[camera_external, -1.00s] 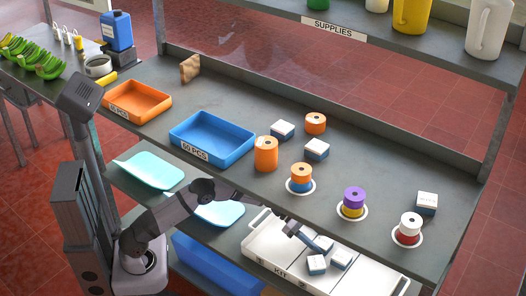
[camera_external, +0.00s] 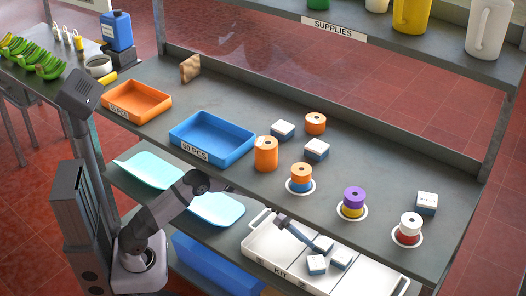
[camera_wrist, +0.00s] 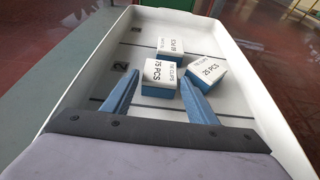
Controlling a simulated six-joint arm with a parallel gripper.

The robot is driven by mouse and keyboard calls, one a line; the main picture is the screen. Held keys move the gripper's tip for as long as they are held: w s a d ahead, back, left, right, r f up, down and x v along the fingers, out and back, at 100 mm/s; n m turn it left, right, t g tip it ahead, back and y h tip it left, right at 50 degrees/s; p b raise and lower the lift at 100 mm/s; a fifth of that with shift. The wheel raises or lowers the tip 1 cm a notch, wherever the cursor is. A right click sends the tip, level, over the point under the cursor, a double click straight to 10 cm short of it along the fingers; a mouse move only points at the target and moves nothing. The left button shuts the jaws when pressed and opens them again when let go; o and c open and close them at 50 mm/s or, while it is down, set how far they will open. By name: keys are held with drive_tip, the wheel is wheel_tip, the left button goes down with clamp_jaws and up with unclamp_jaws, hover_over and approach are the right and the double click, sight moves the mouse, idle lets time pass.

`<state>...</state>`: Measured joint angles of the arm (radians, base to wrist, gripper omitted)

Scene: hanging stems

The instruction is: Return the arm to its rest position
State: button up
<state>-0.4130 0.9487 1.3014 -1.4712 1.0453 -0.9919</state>
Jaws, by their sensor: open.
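My gripper (camera_external: 318,246) is open and hangs over the white kit tray (camera_external: 262,240) on the lower level. In the wrist view my gripper's two blue fingers (camera_wrist: 158,82) are spread, with nothing held between them. Three white-and-blue boxes are inside the tray (camera_wrist: 62,92): a 75 PCS box (camera_wrist: 161,72), a 25 PCS box (camera_wrist: 207,70) and a box behind them (camera_wrist: 170,45). In the external view two boxes (camera_external: 317,264) (camera_external: 341,258) show clearly, and the gripper partly covers that area. Whether the fingers touch a box I cannot tell.
The bench above holds an orange bin (camera_external: 137,101), a blue bin (camera_external: 212,141), orange spools (camera_external: 266,154), more boxes (camera_external: 316,149) and stacked spools on white saucers (camera_external: 353,202). Teal trays (camera_external: 217,208) lie left of the kit tray, under my arm. The supplies shelf (camera_external: 400,36) is at the back.

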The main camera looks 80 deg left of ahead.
drive_tip(key=shift+s+a+r, duration=0.2)
drive_tip(key=shift+s+a, duration=0.15)
drive_tip(key=shift+s, duration=0.05)
